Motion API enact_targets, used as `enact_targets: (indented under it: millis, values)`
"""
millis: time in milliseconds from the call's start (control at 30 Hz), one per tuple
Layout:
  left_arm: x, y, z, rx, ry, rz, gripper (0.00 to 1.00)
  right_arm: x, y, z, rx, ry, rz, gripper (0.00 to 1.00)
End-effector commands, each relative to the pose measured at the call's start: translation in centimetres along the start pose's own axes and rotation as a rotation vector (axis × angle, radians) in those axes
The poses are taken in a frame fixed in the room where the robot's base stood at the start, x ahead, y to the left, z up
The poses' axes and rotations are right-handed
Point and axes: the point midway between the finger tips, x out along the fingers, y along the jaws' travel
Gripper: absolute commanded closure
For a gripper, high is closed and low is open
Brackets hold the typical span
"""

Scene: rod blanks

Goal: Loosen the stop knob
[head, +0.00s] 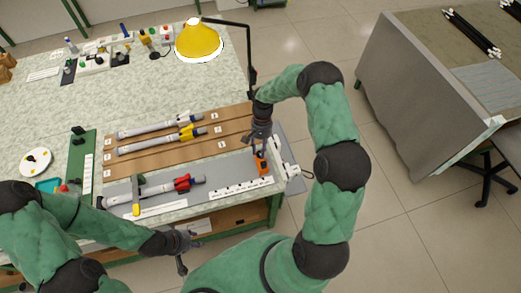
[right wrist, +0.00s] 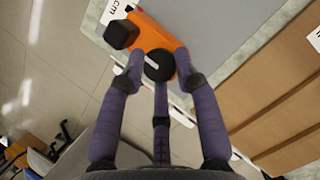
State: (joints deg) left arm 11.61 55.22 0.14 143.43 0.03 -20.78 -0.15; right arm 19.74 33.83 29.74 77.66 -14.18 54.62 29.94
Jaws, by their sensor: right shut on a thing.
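The orange stop block (head: 262,167) sits at the right end of the grey measuring strip on the bench. In the right wrist view the block (right wrist: 153,36) carries a round black stop knob (right wrist: 156,69) with a white line across it. My right gripper (head: 261,146) points down over the block. It also shows in the right wrist view (right wrist: 158,62), with its fingers closed on both sides of the knob. My left gripper (head: 187,251) is spread open and empty in front of the bench's near edge.
Two more rods lie on the wooden racks behind. A yellow lamp (head: 199,40) stands behind.

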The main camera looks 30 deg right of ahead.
Motion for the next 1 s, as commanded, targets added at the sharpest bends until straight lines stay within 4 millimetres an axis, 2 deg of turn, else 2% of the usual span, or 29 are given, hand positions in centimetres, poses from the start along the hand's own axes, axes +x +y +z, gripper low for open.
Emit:
enact_targets:
  millis: [567,600,633,667,1000]
  values:
    - [0.04,-0.02,0.0,0.0,0.0,0.0,0.6,-0.1,-0.02,0.07,-0.026,-0.001,0.011,1.0]
    - [0.04,-0.02,0.0,0.0,0.0,0.0,0.6,-0.1,-0.03,0.07,-0.026,-0.001,0.011,0.56]
    - [0.05,-0.02,0.0,0.0,0.0,0.0,0.6,-0.1,-0.03,0.07,-0.026,-0.001,0.011,0.48]
    - [0.05,-0.02,0.0,0.0,0.0,0.0,0.6,-0.09,-0.03,0.06,-0.026,-0.001,0.011,0.44]
    - [0.06,-0.02,0.0,0.0,0.0,0.0,0.6,0.02,-0.01,0.08,-0.025,-0.002,0.011,0.44]
